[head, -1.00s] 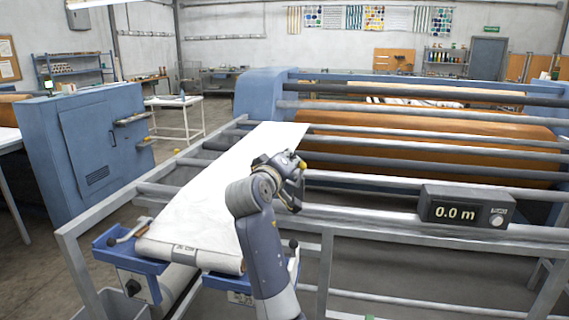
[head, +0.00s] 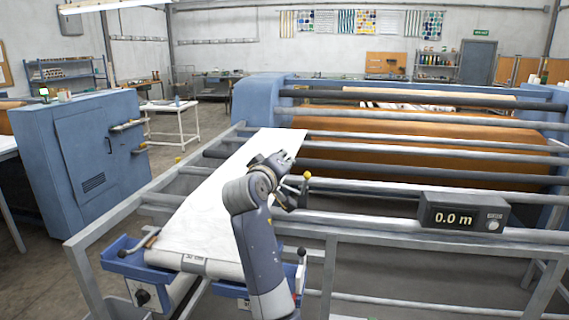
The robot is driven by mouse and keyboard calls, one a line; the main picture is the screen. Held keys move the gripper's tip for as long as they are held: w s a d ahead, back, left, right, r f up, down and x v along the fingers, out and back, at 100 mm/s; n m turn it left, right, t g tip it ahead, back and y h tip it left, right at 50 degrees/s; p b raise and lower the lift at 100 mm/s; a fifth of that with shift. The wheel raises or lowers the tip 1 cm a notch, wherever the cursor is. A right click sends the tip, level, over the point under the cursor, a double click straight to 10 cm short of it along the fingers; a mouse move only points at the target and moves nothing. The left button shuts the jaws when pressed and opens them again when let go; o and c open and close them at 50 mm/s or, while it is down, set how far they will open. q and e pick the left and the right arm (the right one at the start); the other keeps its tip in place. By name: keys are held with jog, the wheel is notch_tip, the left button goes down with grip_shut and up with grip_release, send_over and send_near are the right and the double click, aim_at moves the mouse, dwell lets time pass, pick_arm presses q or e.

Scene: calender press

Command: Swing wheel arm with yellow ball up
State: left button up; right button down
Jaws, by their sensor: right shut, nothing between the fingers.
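A yellow ball (head: 307,174) sits on top of a short arm at the near rail of the metal frame, just right of my right gripper. The lower part of that arm is partly hidden behind the gripper. A second, smaller yellow ball (head: 178,160) shows on the frame's far left side. My right gripper (head: 291,182) is shut and empty, over the right edge of the white sheet, close beside the first ball. I cannot tell whether it touches that arm. My left gripper is not in view.
The white sheet (head: 215,205) runs over the frame towards the brown roller (head: 400,148). A black display box (head: 464,213) reading 0.0 m stands on the near rail at the right. A blue cabinet (head: 85,155) stands at the left.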

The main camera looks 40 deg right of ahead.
pick_arm(q)
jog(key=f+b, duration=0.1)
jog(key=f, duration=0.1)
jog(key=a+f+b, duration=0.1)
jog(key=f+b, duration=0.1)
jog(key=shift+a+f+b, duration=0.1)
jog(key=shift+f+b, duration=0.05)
jog(key=shift+b, duration=0.15)
pick_arm(e)
jog(key=v, duration=0.9)
jog(key=shift+s+a, duration=0.25)
jog(key=shift+a, duration=0.15)
jog(key=shift+a+f, duration=0.1)
